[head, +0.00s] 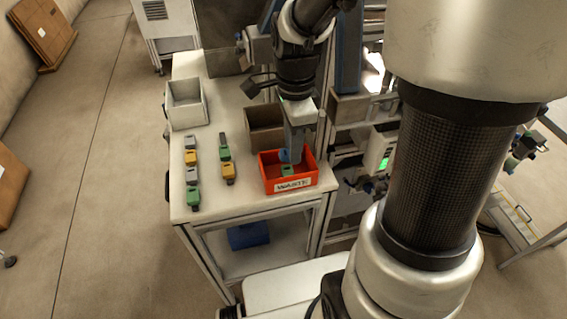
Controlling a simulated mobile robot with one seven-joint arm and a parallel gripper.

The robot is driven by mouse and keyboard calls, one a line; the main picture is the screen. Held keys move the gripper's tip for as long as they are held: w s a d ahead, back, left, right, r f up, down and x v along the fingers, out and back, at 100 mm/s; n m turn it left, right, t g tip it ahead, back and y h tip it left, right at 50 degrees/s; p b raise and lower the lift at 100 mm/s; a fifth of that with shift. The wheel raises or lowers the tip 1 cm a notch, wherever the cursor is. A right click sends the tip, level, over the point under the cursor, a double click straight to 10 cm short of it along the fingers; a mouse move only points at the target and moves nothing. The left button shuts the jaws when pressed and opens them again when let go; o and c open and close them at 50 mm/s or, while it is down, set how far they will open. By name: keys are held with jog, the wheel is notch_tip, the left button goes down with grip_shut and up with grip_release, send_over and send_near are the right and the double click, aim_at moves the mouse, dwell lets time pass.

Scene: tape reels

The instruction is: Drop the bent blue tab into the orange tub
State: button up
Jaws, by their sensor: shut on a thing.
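The orange tub (313,179) is a red-orange open box with a "WASTE" label on its front wall, near the right edge of the white table. My gripper (292,152) points down into the tub's opening. It is shut on the blue tab (284,156), a small blue piece at the fingertips. The tab appears within the tub's outline, but its height above the floor and its bend are too small to tell. A green piece (287,171) lies in the tub just below the tab.
Left of the tub, several small green, yellow and grey pieces (192,175) lie in two rows on the white table (212,205). A light grey bin (186,116) stands at the back left. A brown bin (262,130) stands behind the tub. Shelving is on the right.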

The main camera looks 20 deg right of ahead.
notch_tip(320, 180, down, 3)
jog(key=shift+f+b, duration=0.2)
jog(key=shift+b, duration=0.75)
jog(key=o, duration=1.1)
jog(key=shift+c, duration=0.2)
jog(key=shift+r, duration=0.15)
notch_tip(320, 180, up, 17)
jog(key=p, duration=0.2)
jog(key=shift+r, duration=0.15)
